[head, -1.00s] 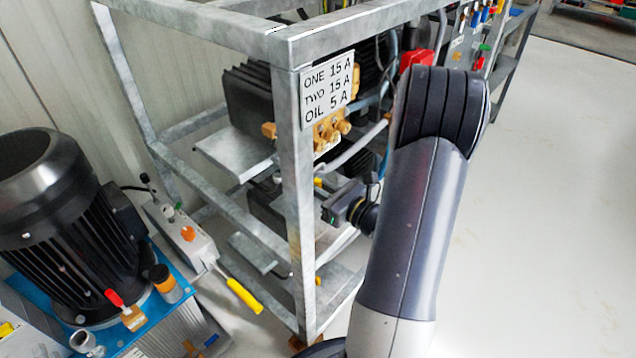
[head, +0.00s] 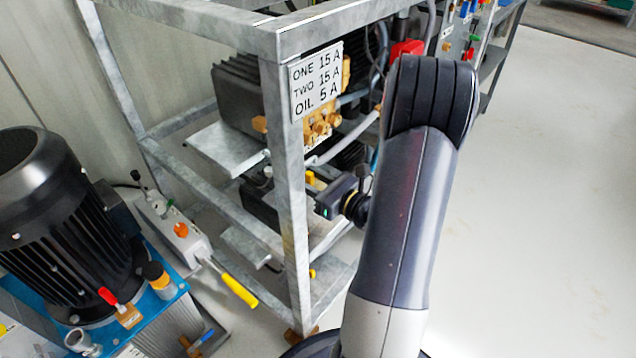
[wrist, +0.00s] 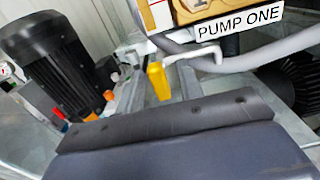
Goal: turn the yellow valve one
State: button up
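A yellow valve handle (wrist: 158,80) stands upright in the middle of the wrist view, below and left of the "PUMP ONE" label (wrist: 239,31). A small yellow part (head: 311,178), apparently the same handle, shows in the head view behind the front post. My gripper (head: 335,203) is at the right of that post, close to this yellow part. In the wrist view a dark grey part of my gripper fills the bottom, below the handle. No contact with the handle is visible. The fingers are not clear in either view, so their opening cannot be told.
A galvanized frame (head: 286,200) holds the pumps, with a post and shelf bars near my gripper. A grey hose (wrist: 222,62) runs right of the handle. The floor (head: 560,200) at right is clear.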

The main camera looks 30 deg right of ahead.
jog(key=p+v, duration=0.1)
jog(key=v, duration=0.9)
jog(key=shift+s+p, duration=0.35)
jog(key=shift+w, duration=0.1)
jog(key=shift+b+x, duration=0.9)
jog(key=shift+x, duration=4.45)
jog(key=shift+d, duration=0.1)
